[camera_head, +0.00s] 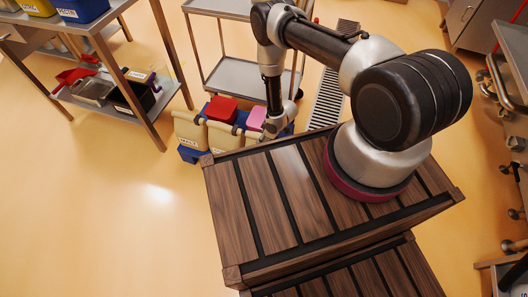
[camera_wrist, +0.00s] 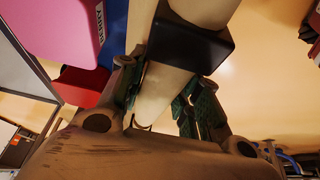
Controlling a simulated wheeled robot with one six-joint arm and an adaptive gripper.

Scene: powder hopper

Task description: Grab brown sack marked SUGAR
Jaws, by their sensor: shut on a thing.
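My gripper (camera_head: 270,127) is at the low end of my arm, beyond the wooden crate and beside the cluster of sacks and bins.
A pink labelled box (camera_wrist: 55,25), a red box (camera_wrist: 80,85) and a blue one lie close beside the sack. The slatted wooden crate (camera_head: 285,190) stands in front. A metal cart (camera_head: 240,78) stands behind, a shelf table (camera_head: 150,125) at left. Floor at left is clear.

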